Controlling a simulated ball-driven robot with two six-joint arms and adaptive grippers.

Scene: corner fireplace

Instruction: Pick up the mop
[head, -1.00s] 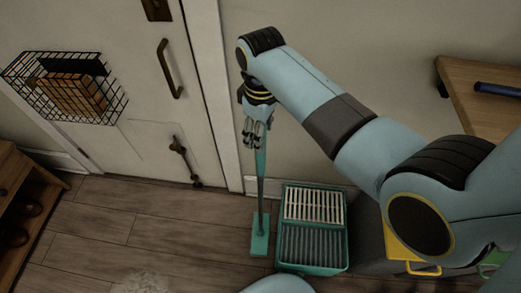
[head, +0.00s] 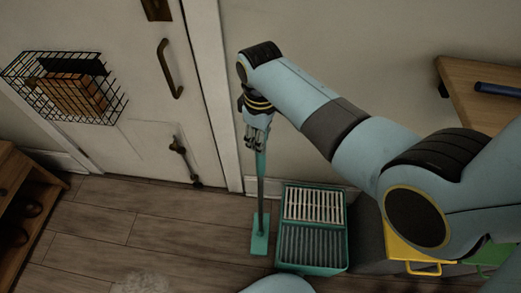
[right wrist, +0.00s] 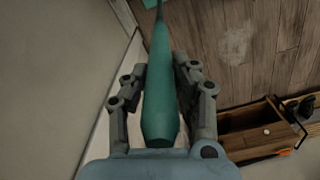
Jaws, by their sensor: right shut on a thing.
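The teal mop (head: 260,238) stands nearly upright in the head view, its flat head low by the floor beside a teal bucket. I cannot tell whether the head touches the floor. My right gripper (head: 257,143) is shut around the top of its handle, next to the door frame. In the right wrist view the thick teal mop grip (right wrist: 160,100) lies between the two fingers of my right gripper (right wrist: 160,82), and its shaft runs away toward the top. My left gripper is not in view.
The teal bucket (head: 345,240) with a slatted top stands right of the mop against the wall. A white door (head: 125,45) with a wire basket (head: 118,108) is at the left. A wooden shelf (head: 45,190) stands lower left. A wooden table (head: 460,95) is at the right. Floor at lower left is mostly clear.

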